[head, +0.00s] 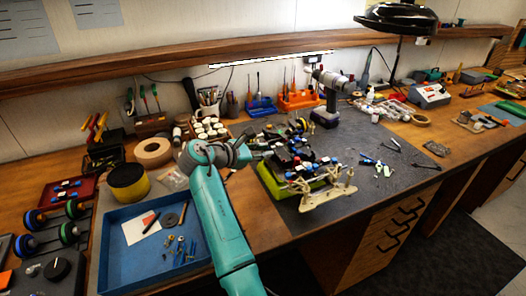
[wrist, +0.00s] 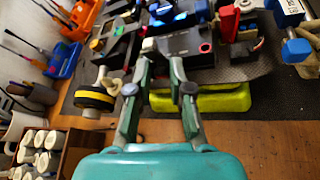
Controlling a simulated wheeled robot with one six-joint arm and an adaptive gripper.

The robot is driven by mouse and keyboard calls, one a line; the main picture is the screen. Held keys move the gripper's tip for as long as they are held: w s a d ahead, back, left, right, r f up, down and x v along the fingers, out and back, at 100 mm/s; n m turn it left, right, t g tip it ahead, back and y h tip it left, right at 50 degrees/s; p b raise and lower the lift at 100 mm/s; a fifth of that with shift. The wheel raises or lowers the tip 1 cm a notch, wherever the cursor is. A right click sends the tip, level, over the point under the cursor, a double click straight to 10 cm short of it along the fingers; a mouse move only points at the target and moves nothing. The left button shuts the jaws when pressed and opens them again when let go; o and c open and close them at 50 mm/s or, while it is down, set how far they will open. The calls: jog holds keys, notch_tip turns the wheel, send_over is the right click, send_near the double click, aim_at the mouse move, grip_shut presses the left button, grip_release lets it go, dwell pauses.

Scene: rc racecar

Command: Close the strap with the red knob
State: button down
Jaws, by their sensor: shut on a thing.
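The RC car (head: 292,163) sits on a yellow-green stand (head: 272,187) on the dark mat; the stand also shows in the wrist view (wrist: 222,101). In the wrist view a black box-shaped part of the car (wrist: 187,42) lies ahead of my gripper (wrist: 162,62). A small red round spot (wrist: 205,48) shows on that part, and a red block (wrist: 228,22) stands behind it. I cannot tell which red piece is the strap's knob. My gripper's fingers reach the car's near edge and are shut on a dark part there. Their contact is hard to make out.
A yellow-and-black wheel (wrist: 94,99) is left of my fingers. A blue tray (head: 118,250) with small parts lies left of my arm. A cordless drill (head: 328,95) stands behind the car. Loose tools (head: 378,166) lie right of it, with clear mat around them.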

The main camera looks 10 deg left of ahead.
aim_at(276, 152)
jog(key=g+y, duration=0.1)
jog(key=d+r+g+y, duration=0.1)
jog(key=y, duration=0.1)
jog(key=shift+w+d+r+m+g, duration=0.1)
jog(key=shift+w+m+g, duration=0.2)
jog(key=shift+w+m, duration=0.1)
jog(key=g+y, duration=0.1)
jog(key=d+g+y, duration=0.1)
jog(key=y, duration=0.1)
jog(key=shift+w+d+r+m+g, duration=0.2)
jog(key=shift+w+r+m+g, duration=0.1)
jog(key=shift+w+r+g, duration=0.1)
jog(key=g+y, duration=0.1)
jog(key=y, duration=0.1)
jog(key=w+d+g+y, duration=0.1)
jog(key=y, duration=0.1)
jog(key=shift+d+f+m, duration=0.1)
jog(key=shift+d+m, duration=0.1)
jog(key=shift+m, duration=0.1)
jog(key=shift+w+d+f+g+y, duration=0.15)
jog(key=shift+d+g+y, duration=0.1)
jog(key=shift+g+y, duration=0.45)
jog(key=shift+w+d+f+g+y, duration=0.1)
jog(key=shift+w+d+g+y, duration=0.1)
jog(key=shift+g+y, duration=0.45)
jog(key=shift+f+y, duration=0.1)
jog(key=shift+y, duration=0.15)
jog(key=c, duration=1.1)
grip_release()
jog(key=shift+c, duration=0.2)
